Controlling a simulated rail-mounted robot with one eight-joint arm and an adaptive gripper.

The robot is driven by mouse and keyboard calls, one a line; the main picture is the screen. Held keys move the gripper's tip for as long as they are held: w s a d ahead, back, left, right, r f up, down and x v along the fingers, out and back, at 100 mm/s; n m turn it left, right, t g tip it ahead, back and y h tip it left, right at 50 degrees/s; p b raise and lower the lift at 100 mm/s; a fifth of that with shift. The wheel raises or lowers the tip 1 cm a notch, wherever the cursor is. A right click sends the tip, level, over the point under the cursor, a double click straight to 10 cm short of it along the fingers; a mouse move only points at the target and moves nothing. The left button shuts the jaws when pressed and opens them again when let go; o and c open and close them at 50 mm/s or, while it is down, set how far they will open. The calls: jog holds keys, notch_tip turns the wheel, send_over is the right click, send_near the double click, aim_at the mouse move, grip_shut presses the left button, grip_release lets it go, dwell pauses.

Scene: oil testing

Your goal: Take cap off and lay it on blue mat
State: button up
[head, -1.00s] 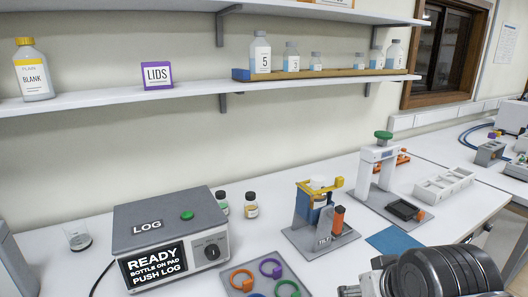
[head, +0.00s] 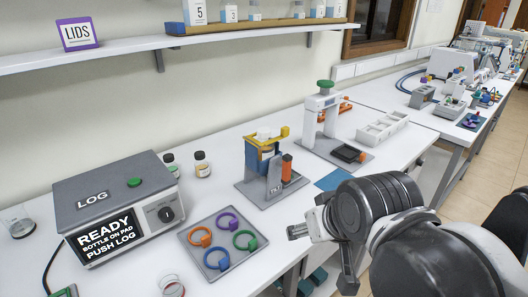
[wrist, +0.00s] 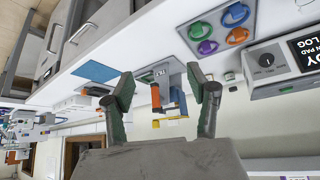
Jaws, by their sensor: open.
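A fixture (head: 270,178) with blue, yellow and orange parts stands on a grey base on the bench. A white cap-like top (head: 264,133) shows in it under the yellow clamp; the bottle below it is mostly hidden. The blue mat (head: 333,179) lies flat and bare to the right of the fixture, near the bench's front edge; it also shows in the wrist view (wrist: 95,71). My gripper (head: 322,258) is open and empty, in front of the bench and apart from the fixture. In the wrist view its fingers (wrist: 160,85) stand either side of the fixture in the background.
A tray (head: 222,245) of coloured rings lies left of the fixture. A green-topped press (head: 325,115) and a white rack (head: 382,128) stand behind the mat. A shelf overhangs the back.

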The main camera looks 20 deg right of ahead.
jog(key=w+d+r+n+g+y+p, duration=0.1)
jog(key=w+r+n+g+y+p, duration=0.1)
jog(key=w+r+n, duration=0.9)
jog(key=w+d+r+g+y+p, duration=0.1)
jog(key=w+d+r+g+p, duration=0.35)
jog(key=w, duration=1.15)
jog(key=n+y, duration=0.2)
jog(key=n, duration=0.3)
send_over(264, 130)
jog(key=d, duration=0.3)
jog(key=f, duration=0.6)
jog(key=shift+w+a+f, duration=0.15)
jog(key=shift+w+f, duration=0.15)
jog(key=shift+f, duration=0.1)
jog(key=x, duration=0.3)
jog(key=p+x, duration=0.1)
jog(key=shift+s+a+f, duration=0.2)
jog(key=shift+s, duration=0.15)
jog(key=shift+a+f, duration=0.1)
jog(key=shift+f, duration=0.3)
